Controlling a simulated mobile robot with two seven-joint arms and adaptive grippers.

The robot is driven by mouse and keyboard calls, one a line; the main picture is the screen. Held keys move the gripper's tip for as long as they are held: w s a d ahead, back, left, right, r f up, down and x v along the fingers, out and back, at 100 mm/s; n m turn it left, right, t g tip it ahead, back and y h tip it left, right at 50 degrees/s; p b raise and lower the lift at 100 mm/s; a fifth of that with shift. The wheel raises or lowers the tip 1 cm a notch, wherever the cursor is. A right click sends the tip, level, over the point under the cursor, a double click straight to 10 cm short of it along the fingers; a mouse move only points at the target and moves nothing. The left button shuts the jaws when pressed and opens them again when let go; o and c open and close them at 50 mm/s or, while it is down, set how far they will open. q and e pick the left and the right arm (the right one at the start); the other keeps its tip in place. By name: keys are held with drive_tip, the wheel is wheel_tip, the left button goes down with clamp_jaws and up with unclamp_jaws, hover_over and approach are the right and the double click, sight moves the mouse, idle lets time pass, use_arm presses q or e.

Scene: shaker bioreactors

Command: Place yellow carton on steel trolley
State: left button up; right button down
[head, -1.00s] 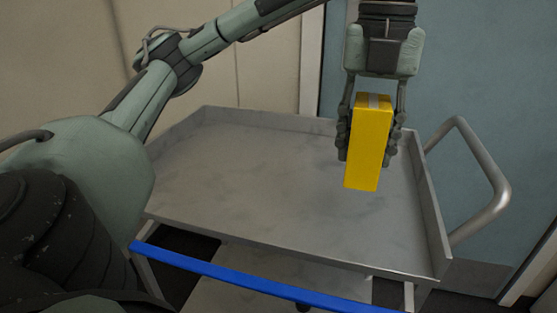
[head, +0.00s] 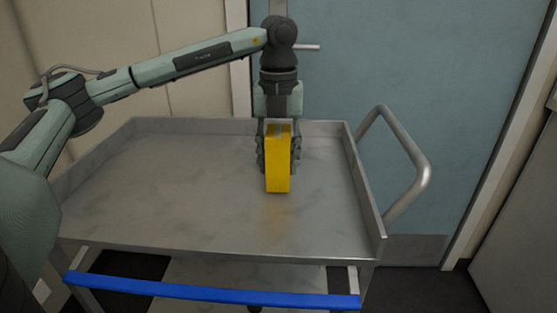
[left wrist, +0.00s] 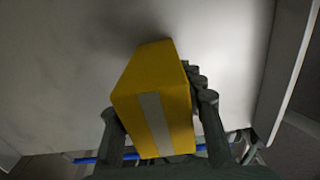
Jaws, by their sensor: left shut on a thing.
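The yellow carton (head: 278,165) is upright, with a pale strip of tape on its top. My left gripper (head: 278,150) points down and is shut on the carton, one finger on each side. The carton is over the top tray of the steel trolley (head: 150,200), toward its right part. I cannot tell whether its base touches the tray. In the left wrist view the carton (left wrist: 155,95) sits between the fingers (left wrist: 160,130), with the grey tray surface (left wrist: 60,70) beyond it. My right gripper is not in view.
The trolley has a raised rim at the back and right, and a tubular handle (head: 425,175) on its right. A blue bar (head: 210,292) runs across its front. A blue-grey door (head: 400,80) stands behind. The tray is otherwise empty, with wide free room left of the carton.

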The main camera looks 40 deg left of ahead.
use_arm(q)
drive_tip(key=shift+f, duration=0.25)
drive_tip(key=shift+f, duration=0.15)
drive_tip(key=o, duration=1.3)
drive_tip(key=shift+c, duration=0.2)
